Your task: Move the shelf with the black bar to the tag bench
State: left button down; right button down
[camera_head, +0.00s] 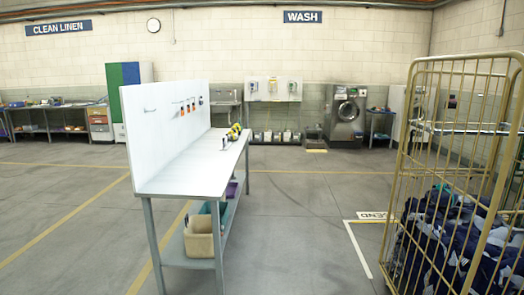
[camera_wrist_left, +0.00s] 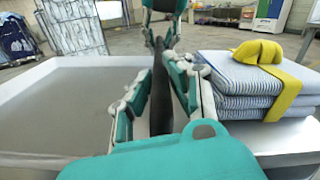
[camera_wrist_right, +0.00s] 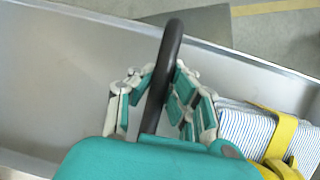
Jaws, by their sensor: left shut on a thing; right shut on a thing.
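My left gripper (camera_wrist_left: 157,80) is shut on the black bar (camera_wrist_left: 161,108) in the left wrist view. My right gripper (camera_wrist_right: 153,85) is shut on the same kind of black bar (camera_wrist_right: 171,48) in the right wrist view. The bar rises from a grey, rimmed metal shelf (camera_wrist_left: 65,110), also below the right gripper (camera_wrist_right: 75,75). Folded blue-and-white striped linen (camera_wrist_left: 235,80) with a yellow band lies on the shelf, right of the bar. In the head view, a white bench (camera_head: 190,174) with a back panel and small hanging items appears to be the tag bench. Neither gripper shows there.
A tall wire cage (camera_head: 400,165) with dark blue cloth stands at the right. A tan bin (camera_head: 200,240) sits on the bench's lower shelf. A washing machine (camera_head: 345,112) and side tables line the back wall. Grey floor is open left of the bench and between bench and cage.

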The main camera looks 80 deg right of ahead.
aim_at(200, 186)
jog(key=l+z, duration=0.15)
jog(key=z, duration=2.55)
jog(key=i+j, duration=0.1)
jog(key=i, duration=0.45)
jog(key=i+j+z, duration=0.1)
jog(key=i, duration=0.45)
